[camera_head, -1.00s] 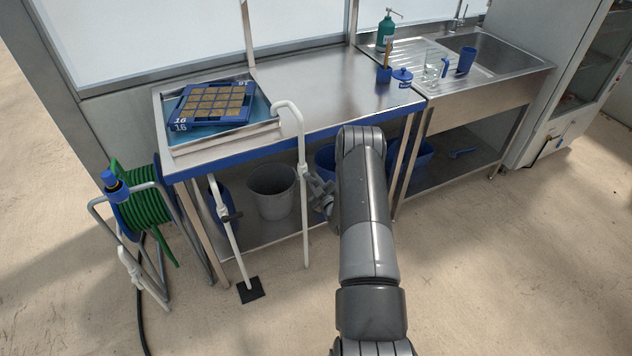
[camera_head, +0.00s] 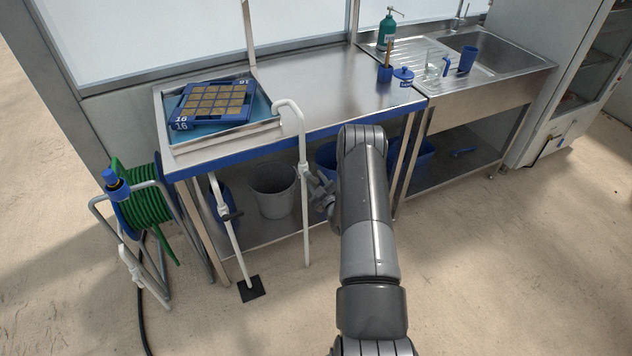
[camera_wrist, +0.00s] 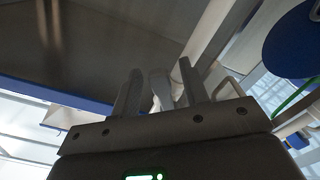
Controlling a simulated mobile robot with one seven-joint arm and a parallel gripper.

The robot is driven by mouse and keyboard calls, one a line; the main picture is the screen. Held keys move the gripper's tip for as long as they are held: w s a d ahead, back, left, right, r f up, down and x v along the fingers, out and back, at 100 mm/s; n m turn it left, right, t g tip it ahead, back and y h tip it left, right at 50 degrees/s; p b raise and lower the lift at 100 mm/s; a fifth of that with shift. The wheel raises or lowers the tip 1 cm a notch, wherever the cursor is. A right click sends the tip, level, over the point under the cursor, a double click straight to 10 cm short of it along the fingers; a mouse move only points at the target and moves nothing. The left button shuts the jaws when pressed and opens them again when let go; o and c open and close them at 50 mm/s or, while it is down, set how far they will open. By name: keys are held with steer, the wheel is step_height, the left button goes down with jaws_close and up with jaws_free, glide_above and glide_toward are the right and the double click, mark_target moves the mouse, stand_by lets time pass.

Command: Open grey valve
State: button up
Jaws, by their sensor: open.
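The white pipe (camera_head: 302,140) hooks over the tray's front corner and drops in front of the bench. A pale fitting (camera_head: 304,171) sits partway down it. My gripper (camera_head: 314,183) is beside this fitting, partly hidden by my own arm. In the wrist view my gripper (camera_wrist: 161,82) is open, with one finger on each side of a light grey lever-like piece (camera_wrist: 160,87). This looks like the grey valve's handle. I cannot tell whether the fingers touch it.
The metal bench (camera_head: 330,90) with its blue front edge is just behind the pipe. A grey bucket (camera_head: 272,190) stands on the lower shelf. A green hose reel (camera_head: 148,207) is at the left.

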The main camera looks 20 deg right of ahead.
steer(key=s, duration=1)
steer(key=shift+s, duration=0.2)
steer(key=w, duration=0.8)
steer(key=shift+w, duration=0.25)
jaws_close()
